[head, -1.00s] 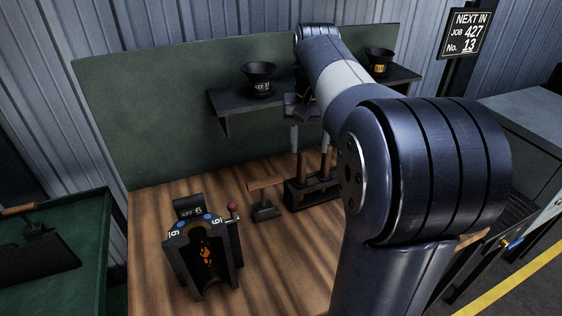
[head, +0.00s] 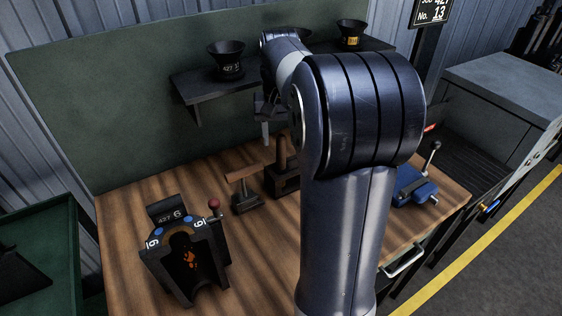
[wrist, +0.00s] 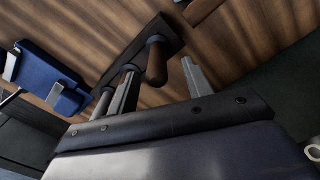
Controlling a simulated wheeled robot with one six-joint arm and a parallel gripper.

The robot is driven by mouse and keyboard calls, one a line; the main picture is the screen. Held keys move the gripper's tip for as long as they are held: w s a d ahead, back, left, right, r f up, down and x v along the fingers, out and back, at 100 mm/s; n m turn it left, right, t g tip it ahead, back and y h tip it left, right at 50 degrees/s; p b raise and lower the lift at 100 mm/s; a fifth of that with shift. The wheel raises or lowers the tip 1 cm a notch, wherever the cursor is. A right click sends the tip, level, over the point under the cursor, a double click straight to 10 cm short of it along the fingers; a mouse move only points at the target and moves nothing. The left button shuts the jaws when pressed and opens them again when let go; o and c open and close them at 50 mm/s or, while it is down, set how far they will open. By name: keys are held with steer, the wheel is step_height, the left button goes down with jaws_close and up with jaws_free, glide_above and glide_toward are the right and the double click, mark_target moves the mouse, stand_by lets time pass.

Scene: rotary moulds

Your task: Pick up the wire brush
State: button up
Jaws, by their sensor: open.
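A dark rack (head: 286,187) stands on the wooden bench with upright brown wooden handles in it. One handle (head: 281,154) shows clearly in the head view; my arm covers part of the rack. In the wrist view, one handle (wrist: 157,68) stands out of the rack (wrist: 165,32) in the space between my fingers. A second handle (wrist: 103,103) lies past the left finger. The tool heads are hidden, so I cannot tell which is the wire brush. My gripper (wrist: 160,64) is open and empty above the rack; one finger shows in the head view.
A dark mould (head: 188,258) with a red-knobbed lever is front left. A blue vise (head: 412,188) is right. A shelf (head: 190,88) with dark cups hangs behind my gripper.

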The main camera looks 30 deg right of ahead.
mark_target(281, 145)
steer(key=shift+d+f, duration=0.2)
steer(key=shift+f, duration=1.6)
steer(key=shift+s, duration=0.1)
jaws_close()
